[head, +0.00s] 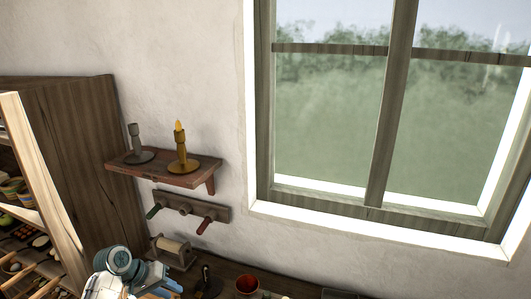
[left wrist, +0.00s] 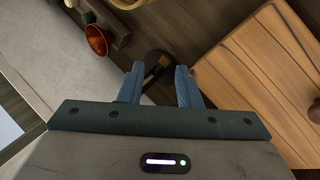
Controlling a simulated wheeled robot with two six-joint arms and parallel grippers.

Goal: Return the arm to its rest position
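My left arm comes in at the bottom left of the head view. Its gripper (head: 166,290) is low in the picture, near the wooden counter at the bottom edge. In the left wrist view the two blue fingers (left wrist: 158,84) stand apart with a gap between them, and nothing is held. A dark object lies beyond the gap, partly hidden by the fingers. My right gripper is not in view.
A wall shelf (head: 150,170) holds a grey candlestick (head: 136,146) and a lit-looking yellow candle (head: 180,140). A peg rack (head: 190,207) hangs below. A paper-like roll holder (head: 172,250) and red cup (head: 246,284) stand below. A wooden cabinet (head: 85,130) is left.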

